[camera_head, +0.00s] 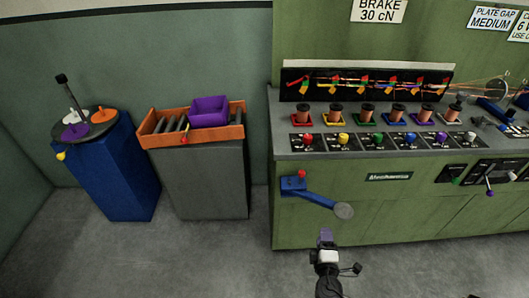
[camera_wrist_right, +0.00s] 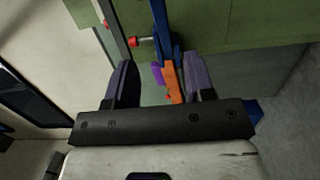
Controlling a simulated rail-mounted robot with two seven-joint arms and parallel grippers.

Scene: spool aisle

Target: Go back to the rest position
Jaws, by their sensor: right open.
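My right gripper (camera_head: 326,238) is low at the front of the green bench (camera_head: 420,215), over the grey floor. In the right wrist view its two dark fingers stand apart, open (camera_wrist_right: 161,78), with nothing held between them. A blue lever arm (camera_head: 318,198) with a red knob (camera_head: 301,174) is on the bench front, just above and left of the gripper. The blue part (camera_wrist_right: 163,28) and red knob (camera_wrist_right: 135,41) also show beyond the fingers in the wrist view. My left gripper is not in view.
On the bench stand several copper spools (camera_head: 368,109) behind a row of coloured knobs (camera_head: 376,136). To the left are an orange roller tray (camera_head: 190,136) holding a purple bin (camera_head: 209,111), and a blue pedestal (camera_head: 112,172) with a round disc. The floor (camera_head: 190,255) in front is clear.

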